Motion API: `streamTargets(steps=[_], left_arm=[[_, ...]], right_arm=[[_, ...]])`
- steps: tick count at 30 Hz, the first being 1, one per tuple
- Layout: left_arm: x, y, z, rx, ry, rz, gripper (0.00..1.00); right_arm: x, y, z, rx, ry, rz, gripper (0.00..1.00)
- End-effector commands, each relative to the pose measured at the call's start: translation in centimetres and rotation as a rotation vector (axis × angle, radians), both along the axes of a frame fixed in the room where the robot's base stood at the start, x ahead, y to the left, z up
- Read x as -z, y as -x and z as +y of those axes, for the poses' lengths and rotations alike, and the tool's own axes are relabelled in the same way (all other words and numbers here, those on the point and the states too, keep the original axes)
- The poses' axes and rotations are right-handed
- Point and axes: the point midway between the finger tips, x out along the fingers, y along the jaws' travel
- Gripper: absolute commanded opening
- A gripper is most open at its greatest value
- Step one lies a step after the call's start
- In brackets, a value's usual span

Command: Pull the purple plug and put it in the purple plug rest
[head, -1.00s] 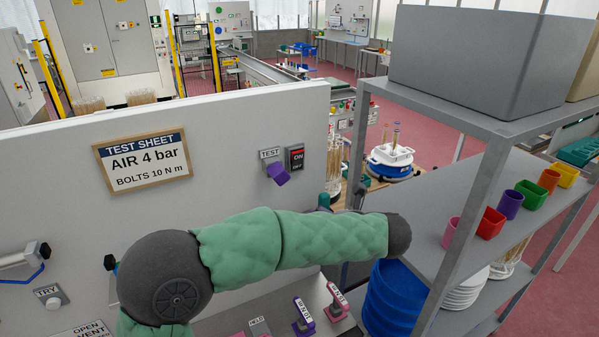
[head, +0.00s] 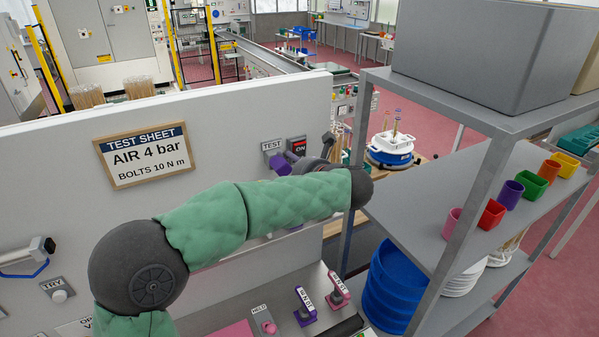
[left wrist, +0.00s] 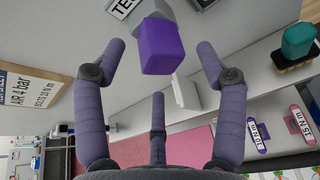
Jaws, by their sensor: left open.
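The purple plug (head: 280,166) sits at the TEST socket on the white panel, left of the red ON switch. In the left wrist view the purple plug (left wrist: 161,48) is large, in front of the grey socket. My left gripper (left wrist: 160,54) is open, with a finger on either side of the plug and a third below; I see no finger touching it. In the head view my left gripper (head: 304,163) is close to the plug, partly hidden by my forearm. I cannot single out a purple plug rest. My right gripper is not in view.
A purple-based 10 N m holder (head: 305,309) and a pink-based one (head: 338,292) stand on the bench below. A grey shelf rack (head: 440,190) with coloured cups is at the right. A TEST SHEET sign (head: 143,157) hangs on the panel.

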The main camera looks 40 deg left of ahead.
Motion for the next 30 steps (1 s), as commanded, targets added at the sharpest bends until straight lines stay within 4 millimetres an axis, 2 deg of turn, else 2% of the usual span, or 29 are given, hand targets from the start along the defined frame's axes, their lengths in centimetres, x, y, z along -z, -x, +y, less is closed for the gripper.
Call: streamTargets(steps=[3, 7, 17, 18, 24, 28, 29, 30], left_arm=[[0.5, -0.5, 1.3, -0.002, 0.0, 0.0, 0.72], [0.8, -0.8, 2.0, 0.0, 0.0, -0.001, 0.72], [1.0, -0.9, 2.2, 0.001, 0.0, 0.0, 0.72], [1.0, -0.9, 2.2, 0.001, 0.0, 0.0, 0.69], [1.0, -0.9, 2.2, 0.001, 0.0, 0.0, 0.12], [1.0, -0.9, 2.2, 0.001, 0.001, -0.001, 0.1], [0.9, -0.9, 2.2, 0.001, 0.0, -0.002, 0.38], [0.9, -0.9, 2.2, 0.001, 0.0, -0.002, 0.27]], right_arm=[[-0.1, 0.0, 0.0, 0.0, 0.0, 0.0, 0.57], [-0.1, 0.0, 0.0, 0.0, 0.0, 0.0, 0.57], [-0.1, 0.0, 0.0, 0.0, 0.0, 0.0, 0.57], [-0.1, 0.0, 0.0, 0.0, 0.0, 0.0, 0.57], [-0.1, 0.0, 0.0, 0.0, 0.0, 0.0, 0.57], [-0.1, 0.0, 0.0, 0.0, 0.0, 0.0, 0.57], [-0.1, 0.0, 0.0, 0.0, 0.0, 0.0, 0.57], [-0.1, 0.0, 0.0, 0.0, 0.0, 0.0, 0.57]])
